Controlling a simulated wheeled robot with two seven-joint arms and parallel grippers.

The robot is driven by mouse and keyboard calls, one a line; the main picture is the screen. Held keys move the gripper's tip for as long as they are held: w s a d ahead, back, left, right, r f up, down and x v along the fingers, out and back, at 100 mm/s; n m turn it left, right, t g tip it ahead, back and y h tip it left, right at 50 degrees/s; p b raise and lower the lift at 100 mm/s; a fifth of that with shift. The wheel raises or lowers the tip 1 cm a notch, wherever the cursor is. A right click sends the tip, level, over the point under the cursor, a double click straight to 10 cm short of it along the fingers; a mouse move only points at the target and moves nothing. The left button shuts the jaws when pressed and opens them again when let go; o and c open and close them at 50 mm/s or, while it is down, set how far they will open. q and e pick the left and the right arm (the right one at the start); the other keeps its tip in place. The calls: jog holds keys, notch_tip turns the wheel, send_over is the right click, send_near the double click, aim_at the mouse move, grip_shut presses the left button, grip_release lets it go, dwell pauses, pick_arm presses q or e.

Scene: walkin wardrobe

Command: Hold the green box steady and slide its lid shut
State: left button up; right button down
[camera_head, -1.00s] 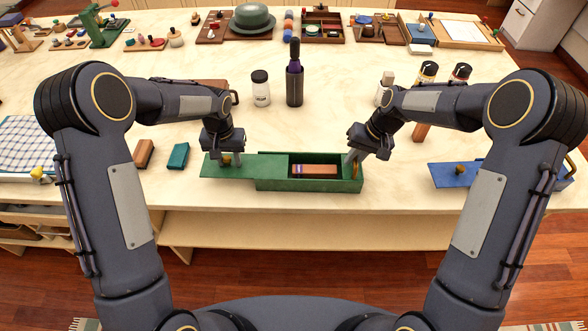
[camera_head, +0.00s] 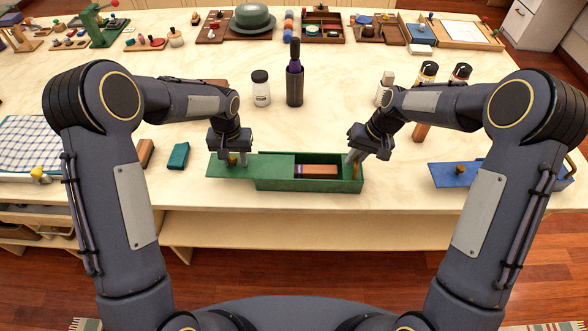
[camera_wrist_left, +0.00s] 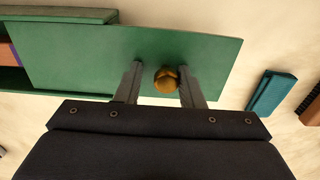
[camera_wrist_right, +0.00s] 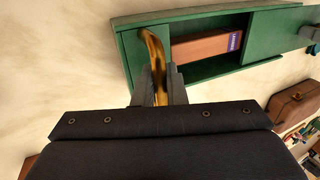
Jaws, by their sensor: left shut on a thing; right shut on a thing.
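The green box (camera_head: 309,186) stands near the table's front edge, its right part open. Its green lid (camera_head: 262,166) sticks out to the left of the box. A brown block (camera_head: 316,171) with a purple label lies inside. My left gripper (camera_head: 234,161) is shut on the lid's brass knob, which shows between the fingers in the left wrist view (camera_wrist_left: 166,80). My right gripper (camera_head: 353,160) is shut on the curved brass handle at the box's right end, clear in the right wrist view (camera_wrist_right: 155,55).
A teal block (camera_head: 178,155) and a brown block (camera_head: 147,153) lie left of the lid. A dark bottle (camera_head: 295,80) and a white jar (camera_head: 261,88) stand behind the box. A blue lid (camera_head: 452,176) lies to the right. The table in front of the box is narrow.

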aim_at(283, 167)
pick_arm(q)
jog(key=shift+s+d+f, duration=0.1)
jog(key=shift+d+f, duration=0.1)
jog(key=shift+d, duration=2)
jog(key=shift+s+d+f, duration=0.15)
jog(key=shift+d, duration=2.1)
jog(key=shift+s+d+f, duration=0.1)
jog(key=shift+d+f, duration=0.1)
jog(key=shift+d, duration=2)
jog(key=o, duration=0.6)
jog(key=shift+c, duration=0.2)
pick_arm(e)
jog(key=shift+r, duration=0.1)
pick_arm(q)
jog(key=shift+r, duration=0.15)
jog(key=shift+w+d+r, duration=0.1)
jog(key=shift+w+r, duration=0.05)
jog(key=shift+r, duration=0.5)
jog(key=shift+w+d+r, duration=0.1)
jog(key=shift+r, duration=0.55)
pick_arm(e)
jog(key=shift+w, duration=0.2)
pick_arm(q)
jog(key=shift+r, duration=2.3)
pick_arm(e)
jog(key=shift+s+f, duration=0.1)
jog(key=shift+f, duration=0.1)
jog(key=c, duration=1.4)
grip_release()
